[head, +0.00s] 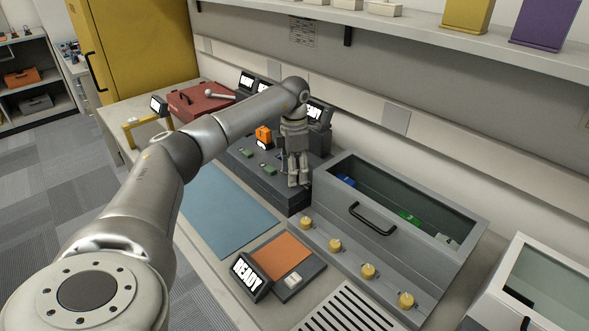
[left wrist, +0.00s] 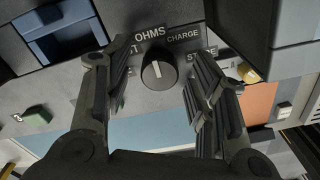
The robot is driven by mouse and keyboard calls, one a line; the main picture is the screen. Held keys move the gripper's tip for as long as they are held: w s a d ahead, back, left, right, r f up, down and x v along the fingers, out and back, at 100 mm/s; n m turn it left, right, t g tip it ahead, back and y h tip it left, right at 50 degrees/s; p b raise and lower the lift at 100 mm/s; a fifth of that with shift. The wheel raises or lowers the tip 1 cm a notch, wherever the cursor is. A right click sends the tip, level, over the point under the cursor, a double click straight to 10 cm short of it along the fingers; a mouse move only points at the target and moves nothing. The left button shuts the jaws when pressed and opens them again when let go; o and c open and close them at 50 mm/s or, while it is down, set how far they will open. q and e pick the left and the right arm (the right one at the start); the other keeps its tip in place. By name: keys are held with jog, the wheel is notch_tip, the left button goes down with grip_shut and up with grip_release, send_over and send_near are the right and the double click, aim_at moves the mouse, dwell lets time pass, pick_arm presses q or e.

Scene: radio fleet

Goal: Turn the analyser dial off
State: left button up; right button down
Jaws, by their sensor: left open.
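The analyser dial (left wrist: 158,73) is a round black knob with a white pointer line, set on a grey panel in the left wrist view. Its pointer aims up toward the OHMS label. A CHARGE label stands to its upper right, and partly hidden labels lie at both sides behind the fingers. My left gripper (left wrist: 150,62) is open, with one finger on each side of the dial and visible gaps between. In the head view the left gripper (head: 298,183) points down at the right end of the dark analyser bench unit (head: 265,182) and hides the dial. My right gripper is not in view.
A grey open-topped bin (head: 340,200) with a black handle stands close right of the left gripper. Yellow knobs (head: 335,245) line its front ledge. A blue mat (head: 225,210) lies in front. A READY display (head: 250,273) and red case (head: 200,98) are also on the counter.

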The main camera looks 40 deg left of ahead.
pick_arm(q)
jog(key=shift+f, duration=0.1)
jog(key=c, duration=1)
jog(key=n+p, duration=0.2)
jog(key=n, duration=0.2)
jog(key=shift+r+p, duration=0.25)
jog(key=shift+p, duration=0.15)
jog(key=n+p, duration=0.2)
jog(key=n, duration=0.2)
jog(key=shift+n, duration=0.3)
jog(key=n+p, duration=0.3)
jog(key=n, duration=0.2)
jog(key=shift+a, duration=0.1)
jog(key=shift+f+n+p, duration=0.1)
jog(key=shift+n+p, duration=0.7)
jog(key=shift+n, duration=1.3)
jog(key=shift+w, duration=0.1)
